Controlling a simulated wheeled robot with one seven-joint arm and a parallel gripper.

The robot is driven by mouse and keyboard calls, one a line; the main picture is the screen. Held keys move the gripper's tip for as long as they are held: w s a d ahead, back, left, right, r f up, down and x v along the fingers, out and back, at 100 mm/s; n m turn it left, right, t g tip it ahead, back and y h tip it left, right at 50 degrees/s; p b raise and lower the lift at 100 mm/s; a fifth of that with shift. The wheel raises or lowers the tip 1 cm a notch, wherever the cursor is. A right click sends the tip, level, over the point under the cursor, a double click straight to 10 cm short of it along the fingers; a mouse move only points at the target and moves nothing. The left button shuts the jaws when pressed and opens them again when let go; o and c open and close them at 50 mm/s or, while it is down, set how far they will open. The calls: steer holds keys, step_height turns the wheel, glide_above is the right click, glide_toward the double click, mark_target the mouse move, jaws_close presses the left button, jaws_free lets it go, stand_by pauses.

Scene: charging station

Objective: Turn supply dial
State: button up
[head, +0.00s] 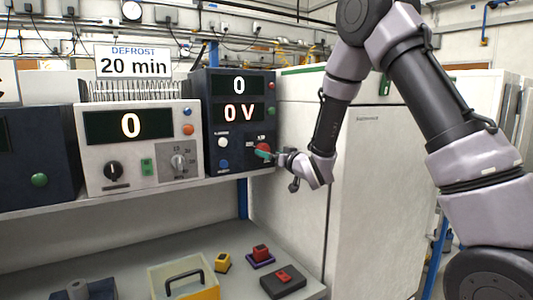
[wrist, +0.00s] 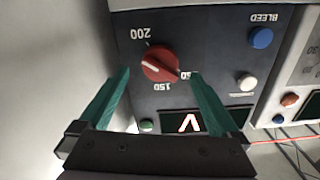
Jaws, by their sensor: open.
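The supply dial is a red round knob (head: 264,147) at the lower right of the dark blue supply unit (head: 212,132), whose displays read 0 and 0 V. In the wrist view, which is upside down, the red dial (wrist: 160,64) has a white pointer line and marks such as 200 and 150 around it. My gripper (head: 270,154) is at the unit's front face. Its teal fingers are open in the wrist view (wrist: 159,76), one on each side of the dial. I cannot tell whether the right finger touches it.
A blue button (wrist: 262,38) and a white button (wrist: 247,82) sit beside the dial. A white unit (head: 140,145) stands to the left. A tall white cabinet (head: 375,180) is to the right. A yellow bin (head: 182,278) and small blocks lie on the bench below.

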mark_target(266, 150)
steer(key=shift+x, duration=1.75)
steer(key=c, duration=1.4)
steer(key=shift+o, duration=0.2)
steer(key=shift+n, duration=0.3)
steer(key=n, duration=1)
